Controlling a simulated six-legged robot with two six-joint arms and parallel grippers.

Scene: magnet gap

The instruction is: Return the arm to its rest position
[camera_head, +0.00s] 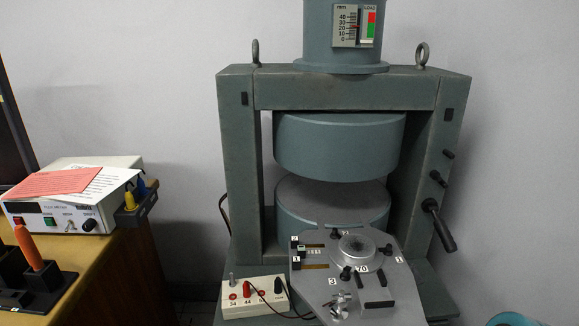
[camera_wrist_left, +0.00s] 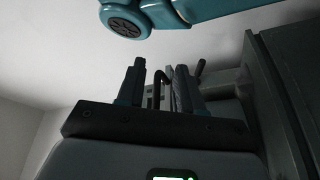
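My left gripper (camera_wrist_left: 159,78) shows in the left wrist view. Its two dark fingers stand apart, with a gap between them. A thin dark bent bar (camera_wrist_left: 157,82) shows in that gap; I cannot tell its distance, and neither finger is seen closed on it. The head view shows neither gripper. My right gripper is in no view. The grey-green magnet frame (camera_head: 350,90) stands in the middle of the head view, with an upper round pole (camera_head: 340,145) above a lower one (camera_head: 310,205).
A plate (camera_head: 318,280) with a round dial stands before the lower pole. A white terminal box (camera_head: 255,297) with leads is left of it. A wooden bench (camera_head: 125,275) at left bears a power meter (camera_head: 55,215) and an orange-handled tool (camera_head: 28,248). A black lever (camera_head: 440,225) juts from the frame's right.

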